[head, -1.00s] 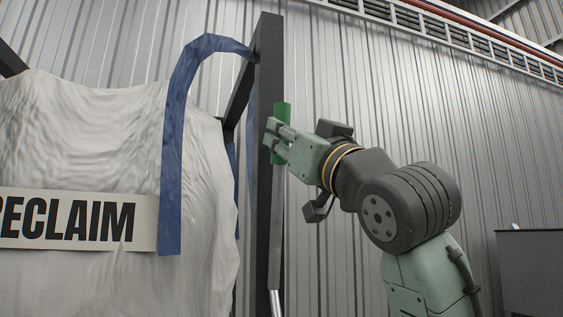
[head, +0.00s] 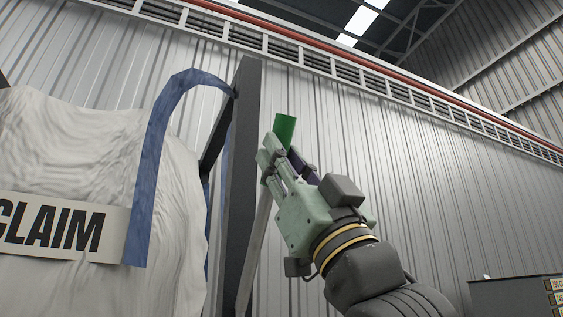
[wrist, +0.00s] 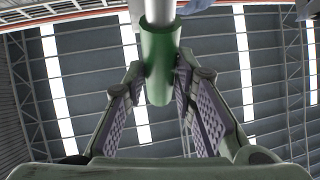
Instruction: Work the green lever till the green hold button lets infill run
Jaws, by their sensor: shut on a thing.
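The green lever grip (head: 285,131) stands up above my gripper in the head view, at the top of a grey rod beside the dark frame post. My gripper (head: 278,152) is closed around the lower part of the grip. In the wrist view the green grip (wrist: 160,65) sits between the two fingers of my gripper (wrist: 160,82), with a pale metal rod (wrist: 160,10) running out of it at the top edge. The green hold button is not in view.
A white bulk bag (head: 130,130) with a RECLAIM label (head: 65,228) and a blue strap (head: 160,150) hangs at the left. The dark post (head: 240,190) stands close to my gripper. A grey cabinet (head: 515,297) is at the lower right.

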